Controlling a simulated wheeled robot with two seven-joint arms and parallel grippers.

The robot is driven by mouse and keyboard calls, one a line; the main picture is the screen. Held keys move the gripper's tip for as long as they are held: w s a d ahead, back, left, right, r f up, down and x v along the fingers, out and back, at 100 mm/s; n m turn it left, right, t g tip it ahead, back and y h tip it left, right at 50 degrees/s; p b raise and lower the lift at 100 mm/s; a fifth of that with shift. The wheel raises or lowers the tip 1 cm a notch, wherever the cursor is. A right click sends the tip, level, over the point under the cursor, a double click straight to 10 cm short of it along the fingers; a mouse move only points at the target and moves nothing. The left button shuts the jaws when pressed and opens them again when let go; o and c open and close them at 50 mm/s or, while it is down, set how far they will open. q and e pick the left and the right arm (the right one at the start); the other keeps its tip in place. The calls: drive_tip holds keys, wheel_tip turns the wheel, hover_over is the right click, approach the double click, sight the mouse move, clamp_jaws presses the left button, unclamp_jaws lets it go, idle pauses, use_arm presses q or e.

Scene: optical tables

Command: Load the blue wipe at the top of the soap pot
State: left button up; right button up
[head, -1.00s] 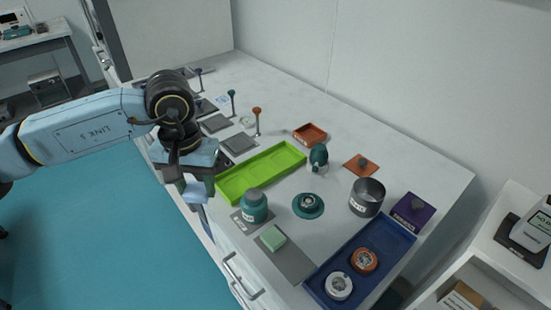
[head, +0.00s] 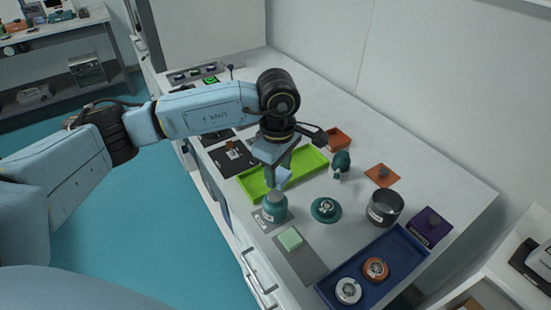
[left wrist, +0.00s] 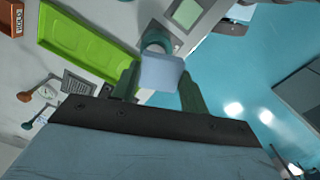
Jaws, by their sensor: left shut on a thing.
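My left gripper (head: 280,168) is shut on the blue wipe (head: 283,178), a pale blue square hanging below the fingers. In the left wrist view the wipe (left wrist: 161,73) sits between the two green fingers. The soap pot (head: 273,209) is a teal pot with a white label, upright on a grey mat near the front of the table. The wipe is right above the pot's top and overlaps it in the head view; I cannot tell if they touch. In the left wrist view the pot (left wrist: 155,38) is partly hidden behind the wipe. My right gripper is not in view.
A green tray (head: 313,160) lies behind the pot. A teal round piece (head: 325,209) stands to its right and a pale green block (head: 290,239) in front.

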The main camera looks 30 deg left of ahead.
sight(275, 196)
use_arm(q)
drive_tip(key=n, duration=0.2)
drive_tip(key=n+p, duration=0.1)
drive_tip(key=n, duration=0.2)
drive_tip(key=n+p, duration=0.1)
drive_tip(key=n, duration=0.1)
drive_tip(key=shift+w+a+n, duration=0.3)
drive_tip(key=shift+a+n, duration=0.05)
drive_tip(key=shift+n, duration=0.05)
drive_tip(key=n, duration=0.3)
drive_tip(key=n+p, duration=0.1)
drive_tip(key=shift+w+a+f+n, duration=0.15)
drive_tip(key=shift+a+f+n, duration=0.1)
drive_tip(key=shift+n, duration=0.15)
drive_tip(key=shift+a+n, duration=0.1)
drive_tip(key=shift+n, duration=0.4)
drive_tip(key=shift+f+b, duration=1.9)
drive_tip(key=shift+f, duration=1.15)
drive_tip(key=shift+f+b, duration=0.85)
drive_tip(key=shift+f, duration=0.2)
drive_tip(key=shift+r, duration=0.1)
drive_tip(key=shift+r+p, duration=2.4)
drive_tip(key=shift+r, duration=1.15)
